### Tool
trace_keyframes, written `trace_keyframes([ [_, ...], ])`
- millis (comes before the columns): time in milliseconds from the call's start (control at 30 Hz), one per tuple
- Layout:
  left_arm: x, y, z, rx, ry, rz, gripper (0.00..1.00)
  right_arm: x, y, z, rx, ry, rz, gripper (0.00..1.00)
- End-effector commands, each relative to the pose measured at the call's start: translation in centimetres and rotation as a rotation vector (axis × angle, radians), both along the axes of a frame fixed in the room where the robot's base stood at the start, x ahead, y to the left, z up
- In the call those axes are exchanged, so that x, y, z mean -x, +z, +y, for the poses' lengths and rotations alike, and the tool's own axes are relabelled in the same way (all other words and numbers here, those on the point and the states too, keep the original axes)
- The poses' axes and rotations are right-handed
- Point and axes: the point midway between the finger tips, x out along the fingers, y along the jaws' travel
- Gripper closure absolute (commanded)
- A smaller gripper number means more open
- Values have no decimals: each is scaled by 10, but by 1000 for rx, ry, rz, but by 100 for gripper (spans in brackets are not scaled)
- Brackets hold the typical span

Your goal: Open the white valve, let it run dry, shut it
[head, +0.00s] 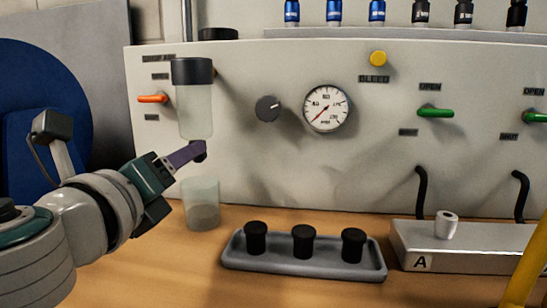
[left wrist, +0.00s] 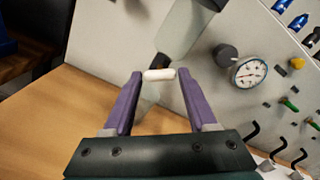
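A clear cylinder with a black cap (head: 194,108) hangs on the panel at the left, with a dark fitting under it. The white valve handle (left wrist: 160,74) lies crosswise between my left fingertips in the left wrist view; in the head view my gripper hides it. My left gripper (head: 196,152) is at the fitting, its fingers wide apart (left wrist: 160,75), with slim or no gaps at the handle's ends; contact is unclear. A clear cup (head: 202,203) stands on the bench below, its lower part darker. My right gripper is not in view.
A grey tray (head: 280,262) with three black plugs lies right of the cup. A metal block marked A (head: 455,258) and a yellow bar (head: 527,265) are at the right. The panel carries a gauge (head: 326,108), a black knob (head: 268,108) and orange (head: 152,99) and green levers (head: 436,113).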

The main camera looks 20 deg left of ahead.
Motion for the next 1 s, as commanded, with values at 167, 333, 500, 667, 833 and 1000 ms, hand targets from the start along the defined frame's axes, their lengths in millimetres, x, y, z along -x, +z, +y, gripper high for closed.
trace_keyframes([
  [167,0,0,0,0,0,0,64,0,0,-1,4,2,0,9],
  [333,0,0,0,0,0,0,83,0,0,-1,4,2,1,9],
  [500,0,0,0,0,0,0,100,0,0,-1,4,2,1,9],
  [667,0,0,0,5,1,-1,100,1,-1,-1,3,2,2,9],
  [833,0,0,0,43,2,-10,100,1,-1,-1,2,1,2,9],
  [1000,0,-1,0,131,2,-31,100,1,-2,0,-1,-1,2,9],
])
